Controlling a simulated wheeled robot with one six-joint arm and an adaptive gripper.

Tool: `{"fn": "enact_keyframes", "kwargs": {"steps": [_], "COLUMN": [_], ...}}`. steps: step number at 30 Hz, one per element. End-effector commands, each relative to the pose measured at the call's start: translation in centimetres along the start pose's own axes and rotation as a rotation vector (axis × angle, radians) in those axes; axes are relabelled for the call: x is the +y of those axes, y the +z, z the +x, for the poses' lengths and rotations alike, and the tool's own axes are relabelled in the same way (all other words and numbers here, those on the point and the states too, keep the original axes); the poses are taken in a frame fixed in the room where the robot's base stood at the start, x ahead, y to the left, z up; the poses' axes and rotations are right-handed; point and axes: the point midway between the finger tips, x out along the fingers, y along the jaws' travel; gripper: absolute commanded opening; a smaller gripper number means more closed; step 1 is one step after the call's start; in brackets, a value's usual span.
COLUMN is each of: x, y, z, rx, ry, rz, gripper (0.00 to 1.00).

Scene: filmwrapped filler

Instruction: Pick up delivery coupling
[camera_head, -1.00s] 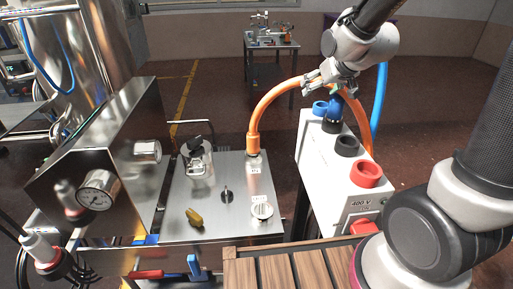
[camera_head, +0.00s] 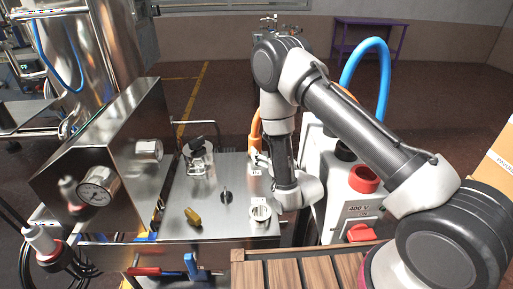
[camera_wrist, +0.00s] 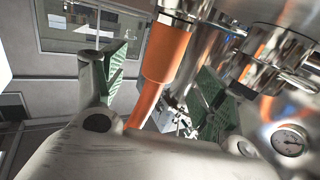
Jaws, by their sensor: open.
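The orange coupling (camera_head: 255,132) stands upright at the back of the steel panel, with its orange hose; I take it to be the delivery coupling. My arm hides much of it in the head view. In the wrist view, the coupling (camera_wrist: 170,53) is large, its metal collar at the top and its hose running down. My gripper (camera_wrist: 163,72) is open, with green-lined fingers on either side of the coupling in the picture. I cannot tell whether they touch it.
The steel panel (camera_head: 235,222) also carries a clamp-topped glass fitting (camera_head: 198,158), a brass knob (camera_head: 192,216) and a metal port (camera_head: 260,214). A white 400 V box (camera_head: 350,225) with a red socket (camera_head: 363,178) and blue hose (camera_head: 371,75) stands right.

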Motion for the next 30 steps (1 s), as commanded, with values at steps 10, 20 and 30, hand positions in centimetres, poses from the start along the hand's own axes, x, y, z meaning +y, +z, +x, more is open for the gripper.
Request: {"fn": "enact_keyframes", "kwargs": {"steps": [10, 20, 30], "x": [-0.5, -0.5, -0.5], "y": [0.4, 0.4, 0.4], "z": [2.3, 7.0, 7.3], "rx": [0.024, 0.023, 0.021], "ry": [-0.008, -0.007, -0.008], "rz": [-0.001, -0.001, -0.001], "gripper": [0.71, 0.71, 0.58]}}
